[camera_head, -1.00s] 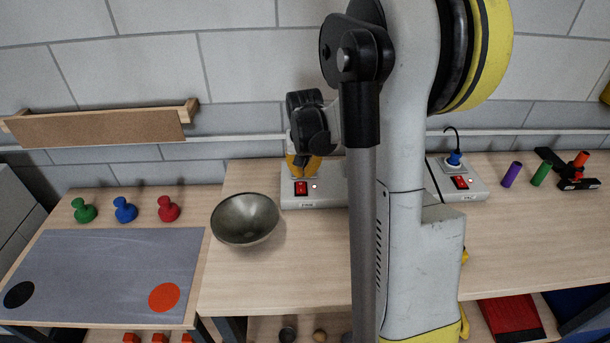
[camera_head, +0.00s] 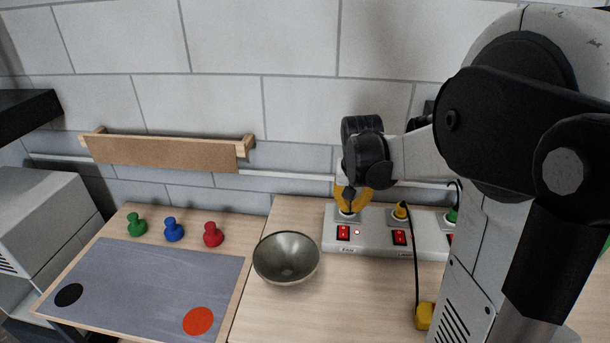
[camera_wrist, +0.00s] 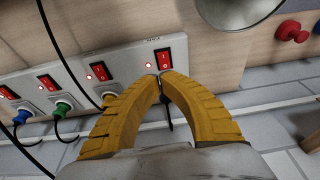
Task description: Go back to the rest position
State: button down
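My gripper (camera_head: 350,205) has yellow fingers and points down at the left end of a grey power strip (camera_head: 375,242). In the wrist view its fingertips (camera_wrist: 159,76) come together close beside the end red switch (camera_wrist: 164,59), whose lamp is lit. A thin dark shape shows between the fingers, and I cannot tell what it is. I see nothing clearly held. The strip also shows in the wrist view (camera_wrist: 125,60), with yellow (camera_wrist: 109,98), green (camera_wrist: 62,108) and blue (camera_wrist: 21,117) plugs on cords. My arm hides the strip's right end in the head view.
A metal bowl (camera_head: 286,258) stands left of the strip. Green (camera_head: 136,224), blue (camera_head: 173,230) and red (camera_head: 213,235) knobs stand behind a grey mat (camera_head: 140,285). A wooden shelf (camera_head: 165,152) is on the wall. The bench in front of the strip is partly clear.

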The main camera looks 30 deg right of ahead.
jog(key=shift+a, duration=0.1)
jog(key=s+a+n+t+b, duration=0.1)
jog(key=s+a+n+b, duration=0.1)
jog(key=s+a, duration=0.2)
jog(key=s+a+n+t+y+b, duration=0.1)
jog(key=s+a, duration=0.4)
jog(key=a, duration=0.6)
jog(key=s+a+n+t+b, duration=0.2)
jog(key=s+a+n, duration=0.2)
jog(key=a, duration=0.4)
jog(key=shift+s+a+t+y+b, duration=0.2)
jog(key=shift+t+y+b, duration=0.2)
